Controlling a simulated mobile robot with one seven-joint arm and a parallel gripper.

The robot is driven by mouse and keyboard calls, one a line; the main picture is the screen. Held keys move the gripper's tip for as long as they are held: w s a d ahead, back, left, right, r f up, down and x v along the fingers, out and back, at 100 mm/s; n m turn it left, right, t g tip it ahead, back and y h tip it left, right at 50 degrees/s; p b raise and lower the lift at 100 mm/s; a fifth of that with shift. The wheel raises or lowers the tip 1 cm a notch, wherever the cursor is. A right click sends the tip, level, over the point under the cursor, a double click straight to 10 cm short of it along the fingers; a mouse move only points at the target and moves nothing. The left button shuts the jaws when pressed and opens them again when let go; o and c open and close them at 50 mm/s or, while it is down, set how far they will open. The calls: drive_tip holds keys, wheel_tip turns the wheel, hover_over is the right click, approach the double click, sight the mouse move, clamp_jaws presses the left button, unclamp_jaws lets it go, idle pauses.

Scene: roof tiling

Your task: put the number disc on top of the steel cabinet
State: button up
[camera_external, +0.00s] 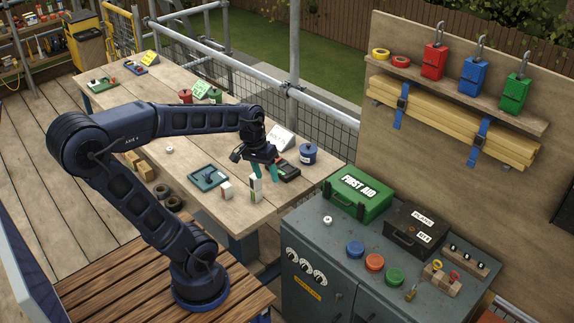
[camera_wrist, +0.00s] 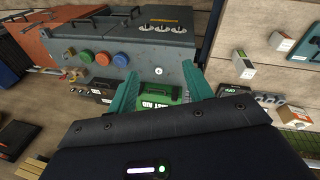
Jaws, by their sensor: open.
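The grey steel cabinet (camera_external: 310,245) stands at the lower right and also shows in the wrist view (camera_wrist: 190,48). A small white disc (camera_external: 327,220) lies on its top, left of the blue, orange and green knobs. It also shows in the wrist view (camera_wrist: 159,71). Another small white round piece (camera_external: 170,149) lies on the wooden table (camera_external: 215,135). No number is readable on either, so I cannot tell which is the number disc. My gripper (camera_external: 265,173) is open and empty above the table's near right part. Its teal fingers also show in the wrist view (camera_wrist: 163,85).
On the cabinet stand a green first aid box (camera_external: 358,197), a black case (camera_external: 413,230) and a wooden block with padlocks (camera_external: 441,279). Small white boxes (camera_external: 227,191) and a green tray (camera_external: 208,178) are near my gripper. A scaffold rail (camera_external: 240,75) runs behind the table.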

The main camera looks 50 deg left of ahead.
drive_tip(key=s+a+r+m+t+y, duration=0.1)
drive_tip(key=s+r+m+t+y, duration=0.1)
drive_tip(key=s, duration=0.4)
drive_tip(key=shift+a+r+m+t, duration=0.15)
drive_tip(key=shift+r+m+t, duration=0.25)
drive_tip(key=shift+r+t, duration=0.1)
idle(0.9)
